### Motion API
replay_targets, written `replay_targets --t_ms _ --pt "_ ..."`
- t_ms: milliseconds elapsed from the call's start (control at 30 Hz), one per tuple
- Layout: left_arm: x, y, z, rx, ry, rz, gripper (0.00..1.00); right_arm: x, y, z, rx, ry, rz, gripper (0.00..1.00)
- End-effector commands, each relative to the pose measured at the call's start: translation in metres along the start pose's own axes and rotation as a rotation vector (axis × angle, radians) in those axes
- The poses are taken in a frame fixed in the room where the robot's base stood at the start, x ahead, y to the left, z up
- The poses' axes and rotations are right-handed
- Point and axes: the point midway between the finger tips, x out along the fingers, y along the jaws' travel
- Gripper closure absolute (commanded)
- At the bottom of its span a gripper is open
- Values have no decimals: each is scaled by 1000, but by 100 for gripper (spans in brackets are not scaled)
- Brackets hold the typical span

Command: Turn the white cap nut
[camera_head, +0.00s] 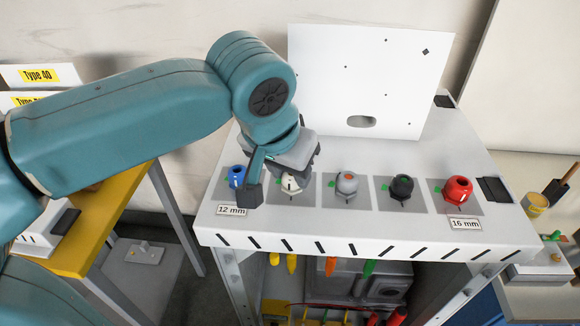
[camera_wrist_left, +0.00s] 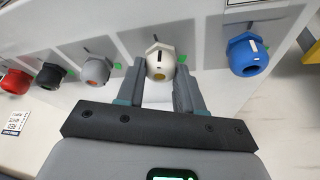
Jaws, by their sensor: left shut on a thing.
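The white cap nut (camera_head: 290,186) sits second from the left in the row on the white table, partly hidden by my gripper in the head view. In the left wrist view the white cap nut (camera_wrist_left: 160,62) shows a dark mark on top and a brownish centre. My left gripper (camera_head: 279,178) comes down over it from above. In the left wrist view the fingers of my left gripper (camera_wrist_left: 158,82) stand on both sides of the nut and are shut on it. My right gripper is not in view.
A blue nut (camera_head: 236,176) stands close to the left of my gripper. Grey (camera_head: 347,184), black (camera_head: 402,187) and red (camera_head: 458,190) nuts follow to the right. A white upright panel (camera_head: 350,80) stands behind. A yellow-topped table (camera_head: 105,210) is at left.

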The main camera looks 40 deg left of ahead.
Motion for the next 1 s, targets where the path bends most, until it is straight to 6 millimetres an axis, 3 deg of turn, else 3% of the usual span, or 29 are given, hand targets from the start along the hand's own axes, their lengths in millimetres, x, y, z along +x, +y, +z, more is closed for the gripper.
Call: replay_targets --t_ms 500,533,600,1000 --pt "0 0 0 -20 -1 -8 94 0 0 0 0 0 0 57" --pt "0 0 0 -20 -1 -8 60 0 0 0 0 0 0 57" --pt "0 0 0 -20 -1 -8 38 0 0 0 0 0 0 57" --pt "-8 1 0 -18 0 -7 38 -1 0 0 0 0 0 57"
